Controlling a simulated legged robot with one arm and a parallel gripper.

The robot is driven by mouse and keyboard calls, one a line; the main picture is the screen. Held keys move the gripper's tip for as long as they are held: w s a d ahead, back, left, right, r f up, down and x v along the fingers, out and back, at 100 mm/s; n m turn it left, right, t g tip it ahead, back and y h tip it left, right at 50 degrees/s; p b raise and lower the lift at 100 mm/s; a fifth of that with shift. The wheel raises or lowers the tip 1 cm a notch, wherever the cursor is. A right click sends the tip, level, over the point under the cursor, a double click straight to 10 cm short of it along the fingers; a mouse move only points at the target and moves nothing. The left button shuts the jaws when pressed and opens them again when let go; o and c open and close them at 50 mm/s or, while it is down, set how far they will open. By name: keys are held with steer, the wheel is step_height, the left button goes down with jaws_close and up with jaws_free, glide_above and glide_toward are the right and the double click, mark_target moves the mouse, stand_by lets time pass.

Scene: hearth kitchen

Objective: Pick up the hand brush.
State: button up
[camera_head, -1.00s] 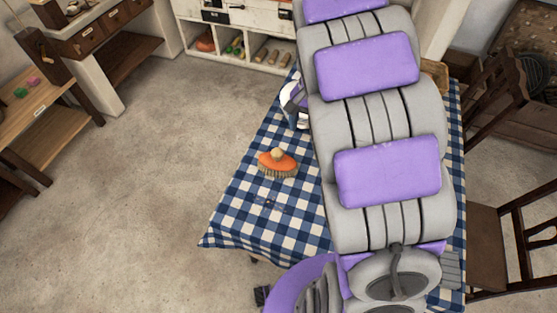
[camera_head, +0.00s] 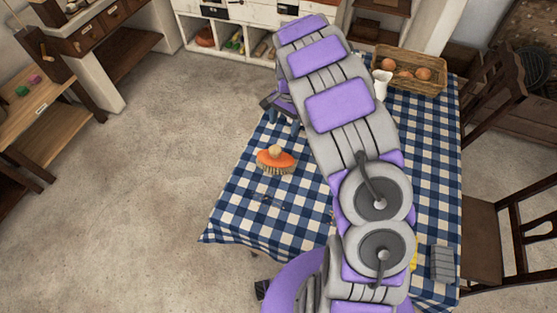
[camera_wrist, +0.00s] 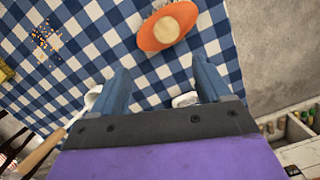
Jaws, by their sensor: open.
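The hand brush (camera_head: 275,161) has an orange body, a round pale wooden knob on top and bristles underneath. It stands bristles down on the blue checked tablecloth (camera_head: 235,215), towards the table's left edge. In the wrist view the brush (camera_wrist: 148,38) lies ahead of the fingers, a little above the middle of the gap. My gripper (camera_wrist: 163,78) is open, with nothing held between its two blue fingers. In the head view my gripper (camera_head: 285,115) shows partly beside my arm, on the far side of the brush and apart from it.
A wicker basket (camera_head: 440,85) with brown round items and a white jug (camera_head: 382,84) stand at the far right of the table. A grey ribbed block (camera_head: 442,264) lies near right. Crumbs (camera_wrist: 43,35) lie on the cloth. A chair (camera_head: 490,225) stands at right.

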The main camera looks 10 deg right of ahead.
steer(key=b, duration=0.1)
glide_above(276, 149)
step_height(276, 149, down, 5)
steer(key=shift+w+d+f, duration=0.1)
steer(key=shift+w+f, duration=0.05)
steer(key=shift+d+f, duration=0.25)
steer(key=shift+f, duration=0.4)
steer(key=shift+d+f, duration=0.2)
steer(key=shift+f, duration=0.4)
steer(key=shift+d+f, duration=0.1)
steer(key=shift+d, duration=0.2)
steer(key=shift+d+f+b, duration=0.1)
steer(key=shift+f+b, duration=0.1)
steer(key=shift+b, duration=0.15)
steer(key=a+f, duration=0.1)
steer(key=f, duration=0.1)
steer(key=a+f+b, duration=0.1)
steer(key=a+f, duration=0.1)
steer(key=shift+a+f, duration=0.1)
steer(key=shift+f, duration=0.15)
steer(key=shift+d, duration=0.8)
steer(key=shift+c, duration=2.1)
steer(key=shift+a, duration=0.5)
steer(key=c, duration=0.5)
steer(key=shift+s+a, duration=0.1)
steer(key=shift+s, duration=0.1)
steer(key=shift+c, duration=1.2)
steer(key=shift+d, duration=0.25)
jaws_close()
steer(key=shift+d, duration=0.15)
